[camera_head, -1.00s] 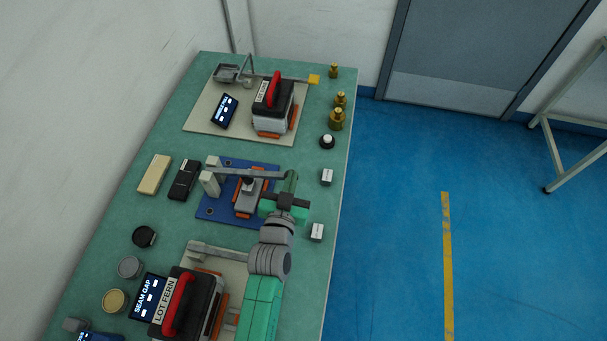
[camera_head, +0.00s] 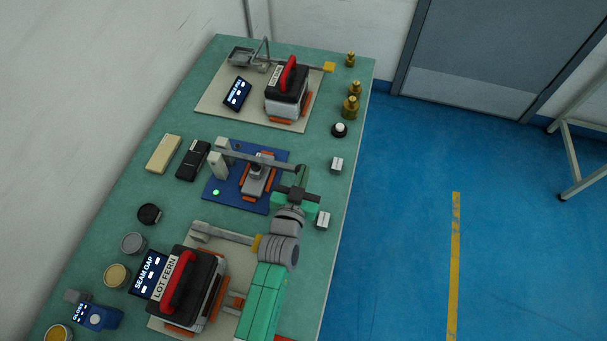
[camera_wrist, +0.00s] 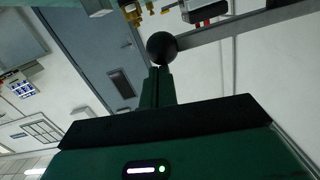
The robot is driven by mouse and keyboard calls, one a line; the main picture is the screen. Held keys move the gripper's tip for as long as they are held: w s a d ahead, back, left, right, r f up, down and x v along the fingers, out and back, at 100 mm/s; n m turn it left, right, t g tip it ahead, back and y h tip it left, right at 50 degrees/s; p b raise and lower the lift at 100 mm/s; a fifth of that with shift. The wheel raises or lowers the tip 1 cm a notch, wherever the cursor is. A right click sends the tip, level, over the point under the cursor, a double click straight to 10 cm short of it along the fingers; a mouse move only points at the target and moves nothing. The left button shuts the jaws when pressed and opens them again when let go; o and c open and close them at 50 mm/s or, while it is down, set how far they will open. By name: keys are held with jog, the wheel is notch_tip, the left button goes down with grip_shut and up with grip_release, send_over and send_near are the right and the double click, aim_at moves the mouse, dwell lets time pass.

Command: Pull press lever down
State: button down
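The press stands on a blue base plate (camera_head: 226,195) at the middle of the bench. Its grey lever (camera_head: 262,160) runs right from a pale post, sloping slightly down to the right. The lever ends in a black ball knob (camera_wrist: 162,48), large in the wrist view. My gripper (camera_head: 300,182) is at this knob end. In the wrist view its green fingers (camera_wrist: 157,72) are together, with the knob right at their tips; I cannot tell if they touch. A green light (camera_head: 216,192) glows on the base plate. Part of the lever's end is hidden by my gripper.
A black box with a red handle, labelled LOT FERN (camera_head: 190,285), stands near my arm; a similar box (camera_head: 287,92) stands at the far end. Small white blocks (camera_head: 337,165) and brass weights (camera_head: 351,106) line the right edge. Black and tan blocks (camera_head: 164,154) lie left.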

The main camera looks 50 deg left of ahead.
jog(key=shift+s+f, duration=0.15)
jog(key=shift+f, duration=0.5)
notch_tip(320, 180, up, 6)
jog(key=d+p, duration=0.2)
jog(key=p, duration=0.8)
jog(key=f+p+v, duration=0.1)
jog(key=p+v, duration=0.2)
jog(key=v, duration=0.6)
jog(key=shift+s, duration=0.15)
